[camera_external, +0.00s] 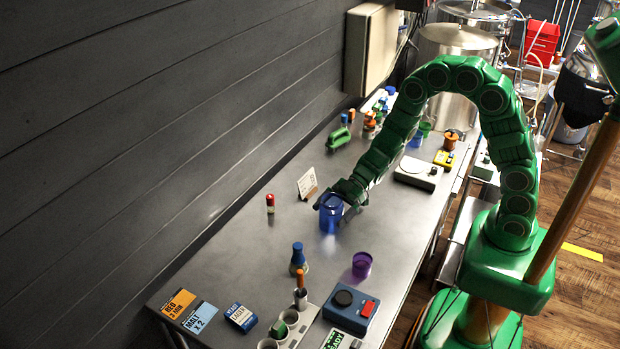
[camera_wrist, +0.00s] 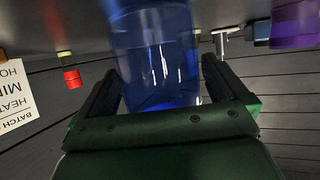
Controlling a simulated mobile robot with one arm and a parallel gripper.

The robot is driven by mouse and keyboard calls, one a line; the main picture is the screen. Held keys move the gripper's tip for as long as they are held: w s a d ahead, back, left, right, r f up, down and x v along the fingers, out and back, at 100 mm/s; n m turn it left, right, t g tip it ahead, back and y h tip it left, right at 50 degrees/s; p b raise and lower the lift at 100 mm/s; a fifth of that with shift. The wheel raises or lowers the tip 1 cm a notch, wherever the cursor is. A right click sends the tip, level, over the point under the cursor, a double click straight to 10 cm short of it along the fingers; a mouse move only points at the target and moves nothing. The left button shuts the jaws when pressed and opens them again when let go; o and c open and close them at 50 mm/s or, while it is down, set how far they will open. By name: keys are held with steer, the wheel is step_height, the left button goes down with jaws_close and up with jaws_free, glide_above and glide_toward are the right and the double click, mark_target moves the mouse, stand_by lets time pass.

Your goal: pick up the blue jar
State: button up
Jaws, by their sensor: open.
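The blue jar (camera_external: 330,213) stands upright on the metal bench near its middle. My gripper (camera_external: 343,195) is at the jar, with its fingers around the jar's upper part. In the wrist view the jar (camera_wrist: 155,55) fills the space between the two dark fingers of my gripper (camera_wrist: 160,85). The fingers are spread, one on each side of the jar. Whether either finger touches the glass cannot be told.
A white card (camera_external: 307,183) stands just behind the jar, and a small red bottle (camera_external: 270,203) is to its left. A purple cup (camera_external: 362,264) and a blue-topped flask (camera_external: 298,258) stand nearer. A white scale (camera_external: 418,173) is to the right. Bench between them is clear.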

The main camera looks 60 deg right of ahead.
steer(key=shift+a, duration=0.15)
steer(key=shift+c, duration=0.3)
steer(key=c, duration=1)
